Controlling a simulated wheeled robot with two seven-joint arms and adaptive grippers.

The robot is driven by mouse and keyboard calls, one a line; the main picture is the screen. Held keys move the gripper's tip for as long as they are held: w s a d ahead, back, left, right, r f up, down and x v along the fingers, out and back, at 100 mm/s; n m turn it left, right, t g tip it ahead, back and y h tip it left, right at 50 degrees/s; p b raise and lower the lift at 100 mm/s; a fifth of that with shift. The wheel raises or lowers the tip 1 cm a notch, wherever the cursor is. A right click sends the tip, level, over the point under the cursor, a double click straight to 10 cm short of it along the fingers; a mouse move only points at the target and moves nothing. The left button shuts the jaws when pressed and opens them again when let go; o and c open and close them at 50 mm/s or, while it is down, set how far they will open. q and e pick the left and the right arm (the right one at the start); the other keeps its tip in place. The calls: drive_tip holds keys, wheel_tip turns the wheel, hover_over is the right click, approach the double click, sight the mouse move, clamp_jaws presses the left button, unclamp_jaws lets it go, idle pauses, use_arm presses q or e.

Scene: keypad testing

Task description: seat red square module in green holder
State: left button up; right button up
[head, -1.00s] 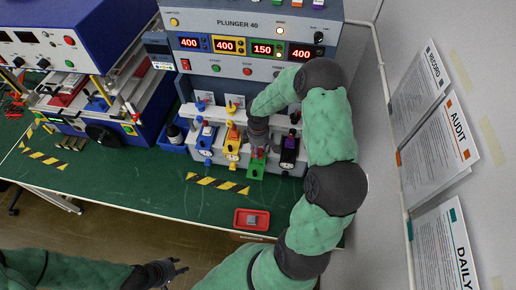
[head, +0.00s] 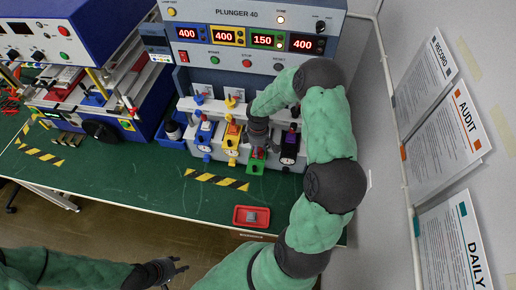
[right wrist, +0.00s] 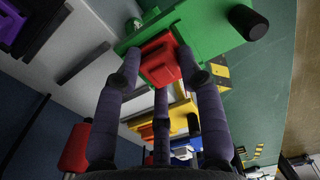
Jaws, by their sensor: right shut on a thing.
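The green holder (head: 255,166) stands at the front of the tester, between the yellow and dark purple holders. It also shows at the top of the right wrist view (right wrist: 208,28). My right gripper (head: 257,146) is over it, and its fingers (right wrist: 160,62) are shut around the red square module (right wrist: 159,58). The module lies against the green holder's body; I cannot tell whether it is fully down. In the head view the gripper mostly hides it. My left gripper (head: 179,267) is open and empty at the lower left, away from the tester.
Blue (head: 204,135), yellow (head: 231,139) and purple (head: 289,147) holders stand in the same row. A red tray (head: 237,217) with a grey piece lies near the table's front edge. A wall with posters (head: 436,135) is close at the right. Green tabletop is clear left of the tray.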

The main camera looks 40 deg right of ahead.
drive_tip(key=o, duration=1.2)
drive_tip(key=shift+c, duration=0.2)
wheel_tip(320, 180, up, 12)
idle(0.4)
